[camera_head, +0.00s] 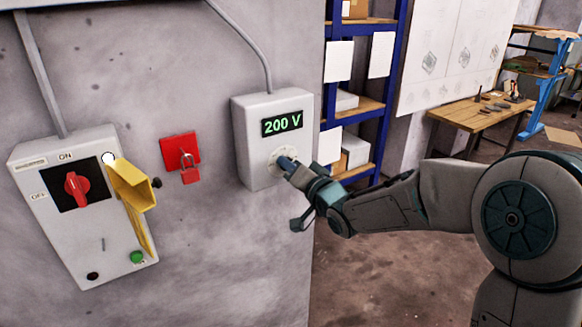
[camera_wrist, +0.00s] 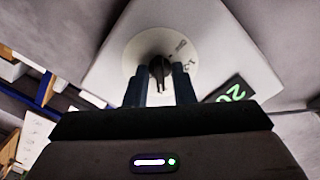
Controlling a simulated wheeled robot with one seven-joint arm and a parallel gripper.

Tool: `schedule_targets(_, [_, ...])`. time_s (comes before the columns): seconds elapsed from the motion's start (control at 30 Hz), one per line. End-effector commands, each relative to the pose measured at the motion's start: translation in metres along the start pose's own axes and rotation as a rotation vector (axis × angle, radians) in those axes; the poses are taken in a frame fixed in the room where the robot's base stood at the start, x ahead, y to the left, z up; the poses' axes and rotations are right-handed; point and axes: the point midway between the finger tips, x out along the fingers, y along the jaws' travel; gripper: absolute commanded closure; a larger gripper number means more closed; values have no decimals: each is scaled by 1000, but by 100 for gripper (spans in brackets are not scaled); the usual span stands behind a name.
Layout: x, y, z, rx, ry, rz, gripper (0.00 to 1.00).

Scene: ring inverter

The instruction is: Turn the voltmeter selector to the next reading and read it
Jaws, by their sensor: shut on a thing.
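In the wrist view the display (camera_wrist: 232,92) is partly visible and tilted. The selector (camera_wrist: 158,68) is a dark knob on a round pale dial (camera_wrist: 133,50) with small marks that I cannot read. My gripper (camera_head: 288,163) is at the dial, below the display. In the wrist view its two fingers (camera_wrist: 160,78) are closed on both sides of the knob.
Left on the wall is a grey switch box (camera_head: 60,235) with a red rotary handle (camera_head: 76,189) and a yellow flap (camera_head: 132,185). A red padlock plate (camera_head: 181,152) hangs between the boxes. A blue shelf (camera_head: 378,80) and wooden table (camera_head: 480,115) stand behind my arm.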

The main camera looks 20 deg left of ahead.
Motion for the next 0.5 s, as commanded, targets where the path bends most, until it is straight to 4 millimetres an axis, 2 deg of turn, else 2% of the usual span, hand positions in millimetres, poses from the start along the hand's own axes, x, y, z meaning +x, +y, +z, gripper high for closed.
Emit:
schedule_targets(0.07, [0,1,1,0,-2,1,100])
schedule_targets(0.1, [0,1,1,0,-2,1,70])
schedule_targets(0.5, [-6,1,0,-3,0,1,70])
